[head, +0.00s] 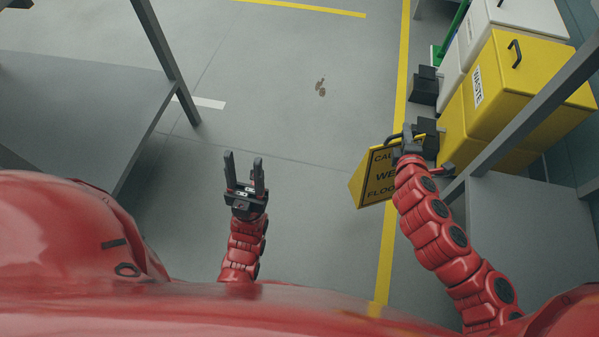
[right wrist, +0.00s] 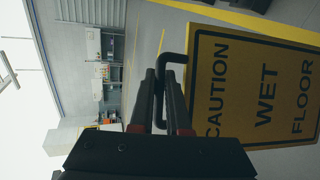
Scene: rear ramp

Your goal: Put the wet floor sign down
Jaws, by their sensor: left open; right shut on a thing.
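The yellow wet floor sign (head: 372,179) hangs from my right gripper (head: 407,148) in the head view. Its face reads caution, wet floor. In the right wrist view the sign (right wrist: 262,85) is on the right, with its dark handle between the fingers of my right gripper (right wrist: 166,90), which is shut on it. Whether the sign's lower edge touches the floor cannot be told. My left gripper (head: 244,172) is open and empty, over the bare floor left of the sign.
Yellow waste bins (head: 511,75) and dark blocks (head: 424,88) stand right of the sign. A grey table (head: 75,105) is at left, and a grey surface (head: 520,230) with a post is at right. The floor around the spill is clear. A yellow line (head: 386,255) runs beneath the sign.

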